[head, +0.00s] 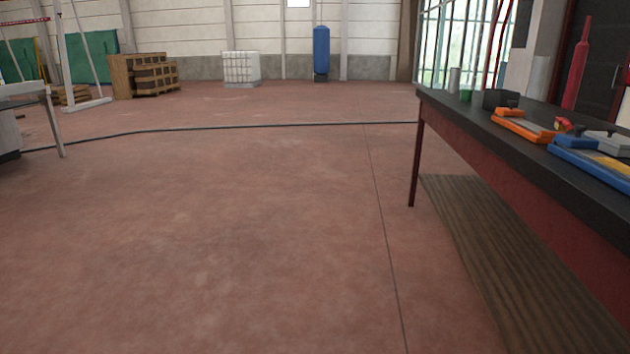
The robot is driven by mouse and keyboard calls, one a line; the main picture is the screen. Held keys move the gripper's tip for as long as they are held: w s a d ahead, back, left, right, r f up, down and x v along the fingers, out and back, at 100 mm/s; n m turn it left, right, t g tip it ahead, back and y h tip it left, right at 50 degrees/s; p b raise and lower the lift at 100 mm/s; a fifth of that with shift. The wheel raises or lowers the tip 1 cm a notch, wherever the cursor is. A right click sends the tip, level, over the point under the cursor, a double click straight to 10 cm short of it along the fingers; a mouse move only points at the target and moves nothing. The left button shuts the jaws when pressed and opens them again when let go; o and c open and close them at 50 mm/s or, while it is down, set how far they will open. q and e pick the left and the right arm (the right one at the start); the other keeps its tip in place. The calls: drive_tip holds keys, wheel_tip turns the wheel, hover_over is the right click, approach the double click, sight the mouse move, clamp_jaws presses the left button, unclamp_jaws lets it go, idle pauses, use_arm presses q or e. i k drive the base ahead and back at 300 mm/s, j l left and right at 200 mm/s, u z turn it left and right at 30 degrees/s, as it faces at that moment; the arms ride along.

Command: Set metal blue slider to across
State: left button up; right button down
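A blue flat item (588,158) with a yellow patch and a grey part on top lies on the dark workbench at the right edge of the head view. It is cut off by the picture edge. I cannot tell whether it is the metal blue slider or how any slider on it is set. Neither of my grippers is in view.
The workbench (452,107) runs along the right, with an orange item (523,126), a dark box (500,99) and small cans (454,80) on it. A wooden slatted board (490,235) lies below. The red floor (220,230) ahead is clear. A dark hose (240,127) crosses it.

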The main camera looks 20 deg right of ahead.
sight(578, 140)
drive_tip(key=i+z, duration=0.15)
drive_tip(key=z, duration=0.25)
drive_tip(key=i+z, duration=0.15)
drive_tip(key=z, duration=0.25)
drive_tip(key=i+j+z, duration=0.15)
drive_tip(key=z, duration=0.25)
drive_tip(key=i+j+z, duration=0.1)
drive_tip(key=z, duration=0.35)
drive_tip(key=i+j+z, duration=0.45)
drive_tip(key=z, duration=0.25)
drive_tip(key=i+j+z, duration=0.1)
drive_tip(key=j+z, duration=0.25)
